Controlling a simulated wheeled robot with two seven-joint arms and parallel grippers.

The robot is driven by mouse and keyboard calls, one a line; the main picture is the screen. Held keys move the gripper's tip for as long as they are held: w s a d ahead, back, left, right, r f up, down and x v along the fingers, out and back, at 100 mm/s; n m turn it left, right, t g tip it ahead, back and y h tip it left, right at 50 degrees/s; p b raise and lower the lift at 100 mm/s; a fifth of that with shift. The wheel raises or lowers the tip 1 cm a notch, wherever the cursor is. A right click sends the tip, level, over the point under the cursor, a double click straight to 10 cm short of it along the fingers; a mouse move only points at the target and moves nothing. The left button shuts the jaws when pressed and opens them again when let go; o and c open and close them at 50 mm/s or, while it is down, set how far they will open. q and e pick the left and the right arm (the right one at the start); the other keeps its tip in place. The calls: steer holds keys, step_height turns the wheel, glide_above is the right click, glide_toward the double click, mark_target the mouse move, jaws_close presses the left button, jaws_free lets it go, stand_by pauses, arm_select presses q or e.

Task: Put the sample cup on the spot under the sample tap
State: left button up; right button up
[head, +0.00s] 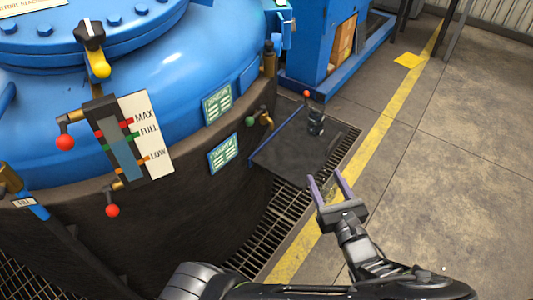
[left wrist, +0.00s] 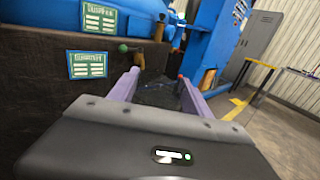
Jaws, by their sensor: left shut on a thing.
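My left gripper (head: 330,180) is over the floor grating and the yellow line, just in front of a dark plate (head: 285,160). Its purple fingers stand apart, and I cannot make out what is held between them. The wrist view shows the same two fingers (left wrist: 157,82) pointing towards the plate. A small dark cup-like object (head: 316,123) stands upright on the plate, beyond the fingertips; I cannot tell if it is the sample cup. A small brass tap with a green knob (head: 250,121) juts from the furnace wall above the plate's left side. My right gripper is out of view.
The blue furnace vessel (head: 190,65) with its level gauge (head: 122,140) and red-knobbed valves fills the left. A thin blue rail (head: 276,134) and a red-topped post (head: 306,95) edge the plate. A blue cabinet (head: 318,40) stands behind. The concrete floor at right is open.

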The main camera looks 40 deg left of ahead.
arm_select(q)
steer(key=w+a+f+n+g+y+b, duration=0.1)
steer(key=w+a+f+b, duration=0.3)
steer(key=a+f+b, duration=0.2)
steer(key=w+a+f+n+g+y+b, duration=0.1)
steer(key=w+a+f+g+b, duration=0.1)
steer(key=w+a+f+b, duration=0.2)
steer(key=a+f+b, duration=0.3)
steer(key=f+b, duration=0.1)
steer(key=b, duration=0.1)
steer(key=shift+w+f, duration=0.2)
steer(key=shift+w, duration=0.15)
steer(key=shift+a, duration=0.15)
steer(key=b+x, duration=0.2)
steer(key=x, duration=1.6)
steer(key=shift+f, duration=0.1)
steer(key=shift+f+b, duration=0.45)
steer(key=shift+f, duration=1.3)
